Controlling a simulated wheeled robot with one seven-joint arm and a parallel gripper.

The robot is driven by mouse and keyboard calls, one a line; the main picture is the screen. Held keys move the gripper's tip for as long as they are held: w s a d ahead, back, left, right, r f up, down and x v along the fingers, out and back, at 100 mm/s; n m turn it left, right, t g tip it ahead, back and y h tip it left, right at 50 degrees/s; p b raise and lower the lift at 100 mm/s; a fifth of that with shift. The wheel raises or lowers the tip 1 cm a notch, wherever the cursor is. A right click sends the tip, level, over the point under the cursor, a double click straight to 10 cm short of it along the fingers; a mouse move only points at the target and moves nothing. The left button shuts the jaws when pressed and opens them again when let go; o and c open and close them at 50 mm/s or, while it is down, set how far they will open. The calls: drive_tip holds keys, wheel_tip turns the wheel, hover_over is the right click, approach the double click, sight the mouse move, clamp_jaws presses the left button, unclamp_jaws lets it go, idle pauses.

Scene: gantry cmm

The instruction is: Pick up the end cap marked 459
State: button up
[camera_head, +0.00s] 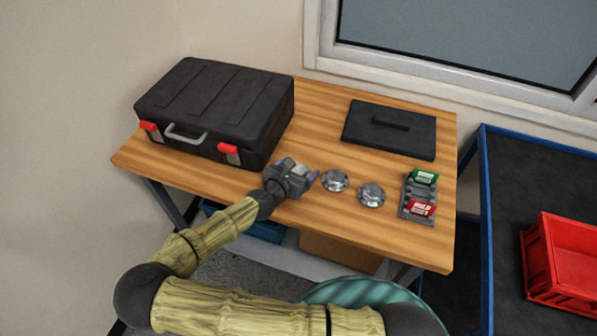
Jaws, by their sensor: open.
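Two round silver metal caps lie side by side on the wooden table in the head view. One is the left cap (335,180), and the other is the right cap (371,195), a little nearer the front edge. Any number on them is too small to read, so I cannot tell which is marked 459. My gripper (299,171) is open, low over the table just left of the left cap. It appears apart from that cap, and I see nothing held in it. Its exact height above the table is hard to tell.
On the wooden table (315,117), a black case (215,105) stands at the left and a black lidded plate (390,129) at the back. A grey holder (417,188) with green and red labelled pieces is at the right. A red crate (562,262) sits on a blue-framed cart (522,165).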

sight(298, 168)
drive_tip(key=shift+d, duration=0.1)
drive_tip(key=shift+c, duration=0.5)
drive_tip(key=c, duration=1.1)
drive_tip(key=shift+f, duration=0.1)
drive_tip(key=c, duration=0.3)
wheel_tip(298, 168, up, 10)
drive_tip(key=shift+r, duration=0.1)
drive_tip(key=shift+w, duration=0.1)
